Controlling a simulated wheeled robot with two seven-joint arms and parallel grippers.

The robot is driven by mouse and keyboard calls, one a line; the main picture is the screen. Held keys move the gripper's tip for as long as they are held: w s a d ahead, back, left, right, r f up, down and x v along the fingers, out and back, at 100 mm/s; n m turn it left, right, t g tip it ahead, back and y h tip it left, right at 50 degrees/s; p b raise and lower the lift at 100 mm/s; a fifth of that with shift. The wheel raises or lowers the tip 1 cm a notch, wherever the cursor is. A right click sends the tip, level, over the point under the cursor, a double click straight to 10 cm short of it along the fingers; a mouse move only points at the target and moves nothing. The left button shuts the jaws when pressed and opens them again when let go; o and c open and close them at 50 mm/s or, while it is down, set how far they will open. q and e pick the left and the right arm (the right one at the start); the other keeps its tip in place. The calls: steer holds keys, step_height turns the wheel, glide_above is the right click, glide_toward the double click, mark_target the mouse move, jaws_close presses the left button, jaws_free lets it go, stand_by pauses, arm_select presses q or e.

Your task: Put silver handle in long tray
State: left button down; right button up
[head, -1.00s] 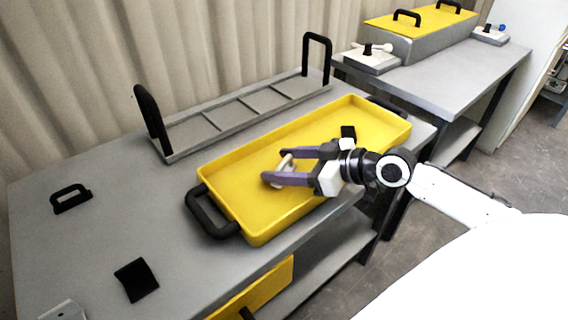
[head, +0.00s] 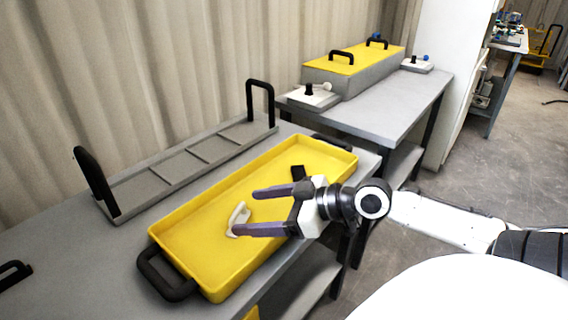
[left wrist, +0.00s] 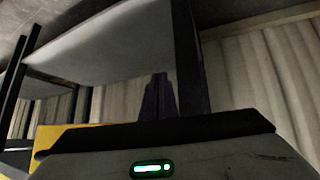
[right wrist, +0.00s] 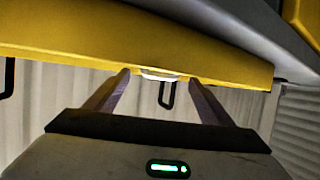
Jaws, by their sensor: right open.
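The silver handle (head: 239,218), pale and curved, lies in the long yellow tray (head: 165,217) on the grey table. My right gripper (head: 245,211) is over the tray with its fingers spread wide. The handle is near the fingertips, and the lower finger partly covers its end. In the right wrist view the handle (right wrist: 160,75) shows between the two open fingertips, partly cut off by the tray wall. My left gripper (left wrist: 157,98) is outside the head view; in its wrist view the purple fingers are together, with nothing seen between them.
A second table (head: 400,110) carries a yellow-lidded tank (head: 352,70) and small control boxes. The tray's black end handle (head: 165,275) sticks out.

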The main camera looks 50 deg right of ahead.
steer(key=v, duration=0.7)
stand_by(0.3)
